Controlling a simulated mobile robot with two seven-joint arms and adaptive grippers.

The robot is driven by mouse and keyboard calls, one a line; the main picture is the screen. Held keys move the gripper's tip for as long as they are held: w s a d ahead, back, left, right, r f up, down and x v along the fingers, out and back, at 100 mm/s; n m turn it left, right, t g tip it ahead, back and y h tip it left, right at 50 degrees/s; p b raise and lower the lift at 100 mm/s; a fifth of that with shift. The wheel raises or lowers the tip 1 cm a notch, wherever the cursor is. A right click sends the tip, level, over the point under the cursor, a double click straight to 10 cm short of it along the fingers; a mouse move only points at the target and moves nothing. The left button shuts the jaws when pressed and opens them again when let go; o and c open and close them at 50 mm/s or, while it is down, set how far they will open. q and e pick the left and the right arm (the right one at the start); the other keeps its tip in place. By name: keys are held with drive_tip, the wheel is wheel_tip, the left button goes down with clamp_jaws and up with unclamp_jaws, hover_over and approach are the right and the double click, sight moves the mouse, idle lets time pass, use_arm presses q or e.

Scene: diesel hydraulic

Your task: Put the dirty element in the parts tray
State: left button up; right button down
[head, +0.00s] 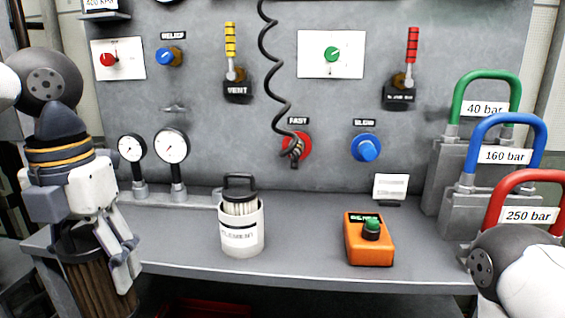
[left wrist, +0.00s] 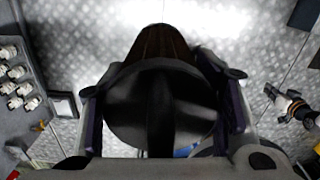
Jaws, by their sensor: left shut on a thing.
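The dirty element (head: 85,275), a brown pleated cylinder with a dark cap, hangs in my left gripper (head: 112,262) at the left front of the bench. The gripper is shut on its cap. In the left wrist view the round dark cap (left wrist: 160,110) sits between the two fingers, with brown pleats (left wrist: 158,42) showing beyond it. The element is off the bench, in front of its left edge; its lower end is cut off in the head view. I cannot make out the parts tray for certain. My right gripper is out of view.
A white canister (head: 240,240) with a clean pleated element stands on the grey bench (head: 300,265). An orange box (head: 370,248) with a green knob is to its right. Two gauges (head: 171,146) stand behind my left gripper. Green, blue and red handled weights (head: 515,215) stand at right.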

sight(135, 314)
use_arm(q)
drive_tip(key=f+m, duration=0.1)
drive_tip(key=m, duration=0.1)
drive_tip(key=f+m, duration=0.1)
drive_tip(key=m, duration=0.2)
drive_tip(key=d+f+m, duration=0.1)
drive_tip(key=m, duration=0.1)
drive_tip(key=shift+w+f, duration=0.2)
drive_tip(key=shift+f, duration=0.1)
drive_tip(key=f+m, duration=0.1)
drive_tip(key=m, duration=0.2)
drive_tip(key=d+f+m, duration=0.1)
drive_tip(key=f+m, duration=0.1)
drive_tip(key=m, duration=0.2)
drive_tip(key=d+f+m, duration=0.1)
drive_tip(key=f+m, duration=0.1)
drive_tip(key=m, duration=0.2)
drive_tip(key=shift+s, duration=0.1)
drive_tip(key=s+d+f+m, duration=0.1)
drive_tip(key=d+f+m, duration=0.1)
drive_tip(key=m, duration=0.7)
drive_tip(key=s+d+f+m, duration=0.1)
drive_tip(key=f+m, duration=0.4)
drive_tip(key=m, duration=0.4)
drive_tip(key=shift+s+d+f, duration=0.15)
drive_tip(key=shift+s+d, duration=0.05)
drive_tip(key=shift+d, duration=0.2)
